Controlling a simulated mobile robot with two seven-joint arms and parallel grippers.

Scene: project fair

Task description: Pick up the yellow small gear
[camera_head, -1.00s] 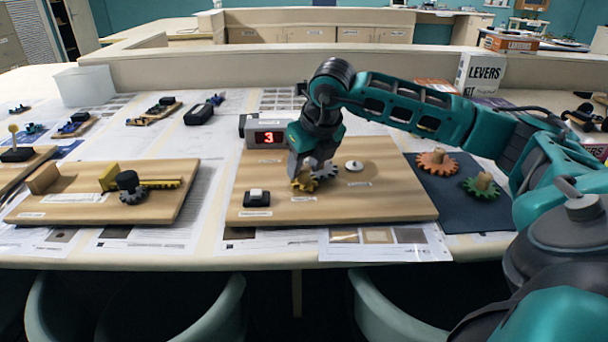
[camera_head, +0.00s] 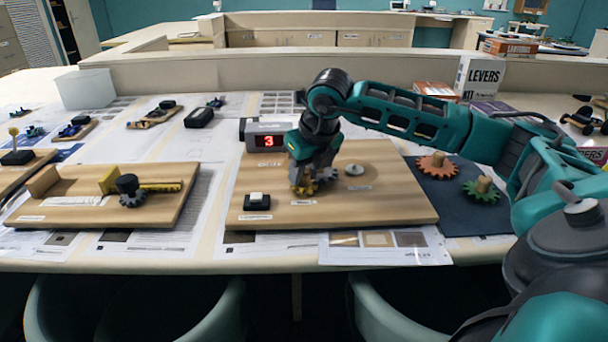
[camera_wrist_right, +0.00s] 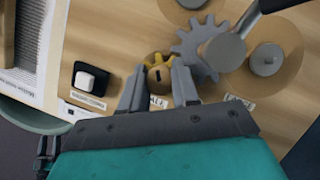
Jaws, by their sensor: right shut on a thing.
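The yellow small gear (camera_wrist_right: 157,68) sits between the two fingertips of my right gripper (camera_wrist_right: 157,85) in the right wrist view. The fingers are shut on it. In the head view the right gripper (camera_head: 305,182) points down at the wooden board (camera_head: 390,195), and the yellow gear (camera_head: 298,188) shows partly behind the fingers. A grey gear (camera_wrist_right: 196,48) is right beside the yellow one and seems to touch it, though I cannot tell for sure.
A display box reading 3 (camera_head: 265,140) stands behind the gripper. A black-and-white button (camera_head: 257,202) is at the board's front left. Orange (camera_head: 437,165) and green (camera_head: 482,189) gears lie on a dark mat.

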